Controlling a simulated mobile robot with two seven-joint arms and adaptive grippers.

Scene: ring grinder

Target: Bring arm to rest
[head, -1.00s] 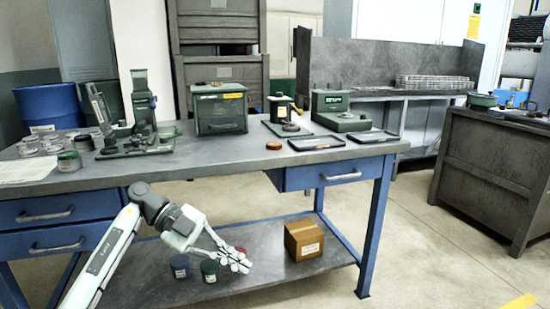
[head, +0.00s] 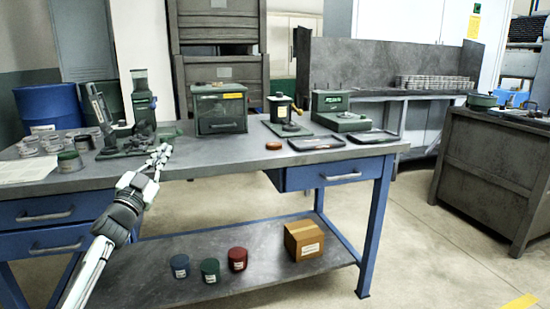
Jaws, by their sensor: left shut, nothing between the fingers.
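My left arm comes in from the lower left, and my left gripper (head: 160,153) is shut and empty. In the picture it overlaps the front edge of the workbench (head: 215,165), in front of the green grinder machine (head: 143,103). I cannot tell whether it touches the bench. My right gripper is not in view.
Several tins (head: 50,143) stand at the bench's left. An orange-brown ring (head: 274,146) and dark trays (head: 317,143) lie right of centre.

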